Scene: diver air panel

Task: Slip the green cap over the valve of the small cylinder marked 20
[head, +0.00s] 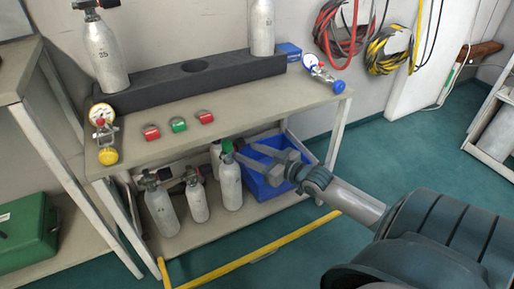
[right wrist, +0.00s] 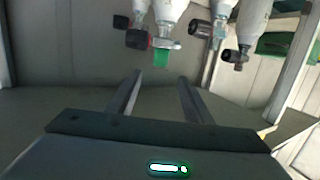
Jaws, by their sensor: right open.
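A green cap (head: 226,146) sits on top of the valve of a small grey cylinder (head: 230,185) on the lower shelf. The cylinder's number cannot be read. My right gripper (head: 246,152) is open and empty, just right of the cap. In the right wrist view its two fingers (right wrist: 160,88) stand apart, short of the cap and not touching it. Another green cap (head: 179,124) lies on the bench top. My left gripper is not in view.
Other small cylinders (head: 161,210) stand left of and behind the capped one, close together. A blue bin (head: 268,185) is on the right of the lower shelf. Two red caps (head: 151,132), gauges and a dark rack (head: 160,88) are on the bench top above.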

